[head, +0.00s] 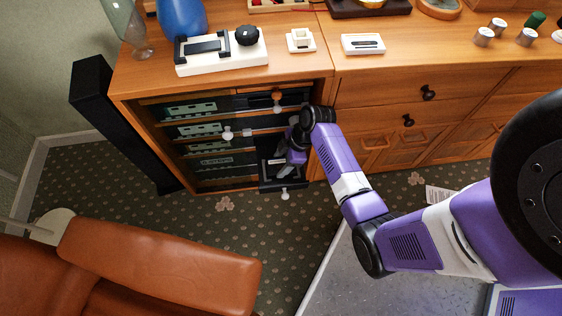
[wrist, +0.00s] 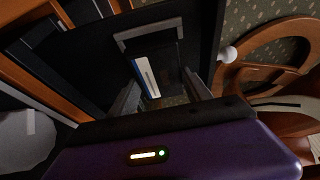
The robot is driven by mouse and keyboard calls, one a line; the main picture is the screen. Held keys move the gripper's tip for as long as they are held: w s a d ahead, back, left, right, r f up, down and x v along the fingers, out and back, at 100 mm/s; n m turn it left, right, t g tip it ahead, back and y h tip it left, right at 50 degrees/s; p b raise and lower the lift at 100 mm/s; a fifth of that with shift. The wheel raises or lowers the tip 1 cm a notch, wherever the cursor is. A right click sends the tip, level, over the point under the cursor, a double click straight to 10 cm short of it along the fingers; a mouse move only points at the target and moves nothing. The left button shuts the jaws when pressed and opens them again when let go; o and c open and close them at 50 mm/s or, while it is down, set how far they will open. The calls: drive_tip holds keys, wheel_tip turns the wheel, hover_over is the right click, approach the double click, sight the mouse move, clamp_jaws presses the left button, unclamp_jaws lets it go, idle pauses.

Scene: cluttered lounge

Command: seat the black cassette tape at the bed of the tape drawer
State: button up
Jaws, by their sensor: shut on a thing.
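The black cassette tape (wrist: 152,78), with a white and blue label, is between the two fingers of my gripper (wrist: 160,88) in the wrist view. My gripper is shut on it. The tape drawer (wrist: 190,30) is a black open tray with a white knob, and a grey frame lies on its floor just beyond the tape. In the head view the pulled-out drawer (head: 268,183) is low in the cabinet, with my gripper (head: 285,162) over it. I cannot tell whether the tape touches the drawer bed.
The wooden cabinet (head: 122,84) has glass-fronted shelves left of the drawer. A white cassette (head: 363,44) and a white device (head: 222,55) stand on its top. A black speaker (head: 118,125) is at the left. An orange leather chair (head: 160,263) stands in front, with carpet between.

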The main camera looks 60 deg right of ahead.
drive_tip(key=shift+f+b, duration=0.35)
drive_tip(key=shift+f, duration=0.45)
idle(0.5)
drive_tip(key=shift+r, duration=0.15)
drive_tip(key=shift+r+p, duration=0.4)
drive_tip(key=shift+p, duration=0.25)
drive_tip(key=shift+p, duration=0.45)
idle(1.4)
drive_tip(key=shift+f+b, duration=0.35)
drive_tip(key=shift+f, duration=0.2)
drive_tip(key=shift+r, duration=0.2)
drive_tip(key=shift+r+p, duration=0.35)
drive_tip(key=shift+p, duration=0.25)
drive_tip(key=shift+p, duration=0.35)
idle(1.5)
